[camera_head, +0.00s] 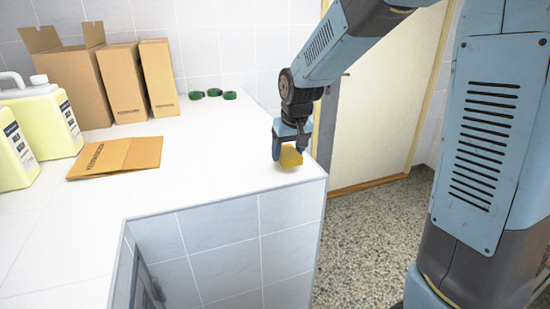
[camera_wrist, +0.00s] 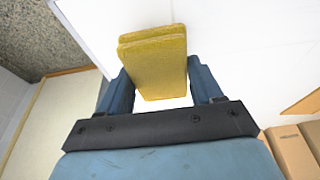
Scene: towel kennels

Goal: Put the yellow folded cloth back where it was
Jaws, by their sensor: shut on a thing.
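The yellow folded cloth (camera_head: 291,157) is held in my gripper (camera_head: 289,149) over the right corner of the white tiled counter, near its edge. In the wrist view the cloth (camera_wrist: 154,62) stands out between the two blue fingers of my gripper (camera_wrist: 160,88), with its folded layers showing at the far end. The gripper is shut on it. The cloth is at or just above the counter top; I cannot tell whether it touches.
The white counter (camera_head: 205,160) is bare around the cloth. A flat piece of cardboard (camera_head: 115,157), cardboard boxes (camera_head: 120,80), yellow liquid jugs (camera_head: 45,120) and green rolls (camera_head: 213,92) lie farther left and back. The counter drops to a pebbled floor (camera_head: 375,235) at right.

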